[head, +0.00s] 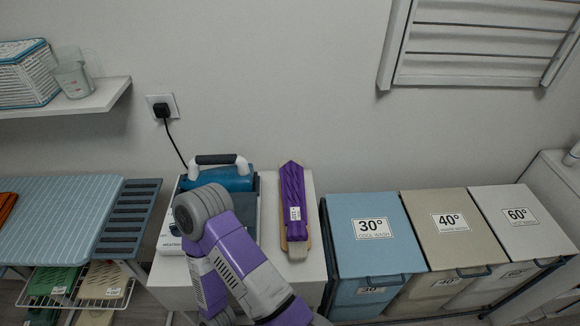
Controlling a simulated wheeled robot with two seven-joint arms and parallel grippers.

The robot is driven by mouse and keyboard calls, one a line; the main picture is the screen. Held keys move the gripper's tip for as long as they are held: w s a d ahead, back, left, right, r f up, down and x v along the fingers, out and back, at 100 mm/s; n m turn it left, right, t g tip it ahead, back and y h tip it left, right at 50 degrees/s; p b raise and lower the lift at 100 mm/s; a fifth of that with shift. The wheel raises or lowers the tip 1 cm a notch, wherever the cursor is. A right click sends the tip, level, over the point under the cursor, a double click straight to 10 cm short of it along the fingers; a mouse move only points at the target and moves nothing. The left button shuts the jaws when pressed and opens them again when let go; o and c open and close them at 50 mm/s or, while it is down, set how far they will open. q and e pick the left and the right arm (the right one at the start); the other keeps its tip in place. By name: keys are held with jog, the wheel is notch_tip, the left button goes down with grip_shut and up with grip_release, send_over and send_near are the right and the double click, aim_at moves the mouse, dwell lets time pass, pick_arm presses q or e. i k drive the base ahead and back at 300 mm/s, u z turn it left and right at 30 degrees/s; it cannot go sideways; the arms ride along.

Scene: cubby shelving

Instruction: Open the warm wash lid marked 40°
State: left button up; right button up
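The warm wash lid marked 40° (427,247) is a flat beige lid on the middle bin of three at the right. It lies shut, with a dark handle (474,273) at its front edge. Its white 40° label (450,222) is in clear view. The blue 30° lid (347,262) is shut to its left, and the pale 60° lid (535,243) is shut to its right. One of my arms, purple and grey, bends up in front of the white counter, left of the bins. Neither gripper shows, and nothing of mine is over the lids.
On the white counter (306,267) sit a blue-and-white appliance with a black handle (216,159) and a strapped purple item (292,200). A light blue ribbed board (60,212) is at the left. A white rack (480,45) hangs above the bins. The space above the lids is clear.

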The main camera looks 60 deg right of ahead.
aim_at(451, 231)
jog(key=k, duration=0.5)
jog(key=u, duration=1.2)
jog(key=i, duration=0.8)
jog(key=z, duration=4.75)
jog(key=i, duration=0.5)
jog(key=z, duration=0.05)
